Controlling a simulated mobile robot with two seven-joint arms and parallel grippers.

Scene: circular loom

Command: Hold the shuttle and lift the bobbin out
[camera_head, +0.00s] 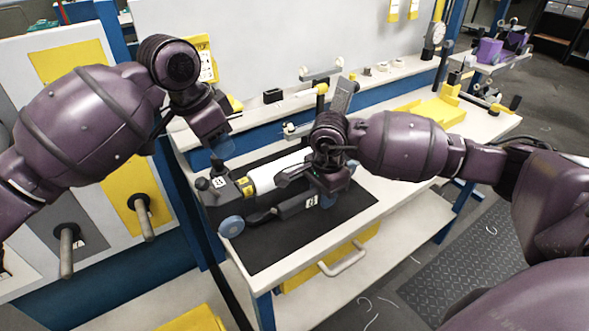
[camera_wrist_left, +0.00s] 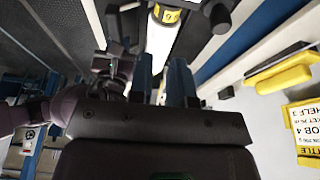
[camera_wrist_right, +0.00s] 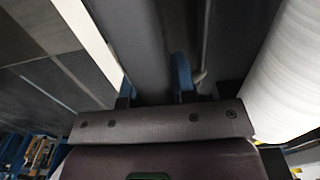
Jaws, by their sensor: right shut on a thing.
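The shuttle (camera_head: 293,207) is a long dark grey frame with a blue-grey wheel at its near left end, lying on a black mat (camera_head: 262,255) on the table. The white bobbin (camera_head: 277,173) with a yellow labelled end lies in it; it also shows in the left wrist view (camera_wrist_left: 161,42). My right gripper (camera_head: 327,190) is shut on the shuttle's dark side bar, seen between its fingers in the right wrist view (camera_wrist_right: 155,60), with the white bobbin (camera_wrist_right: 290,75) beside it. My left gripper (camera_head: 222,150) is open and empty, above and left of the bobbin's yellow end.
The white table (camera_head: 400,200) has a free strip right of the mat. Behind the mat stand a rail with small fittings (camera_head: 310,90) and a yellow tray (camera_head: 437,108). A panel with pegs (camera_head: 143,218) stands at the left.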

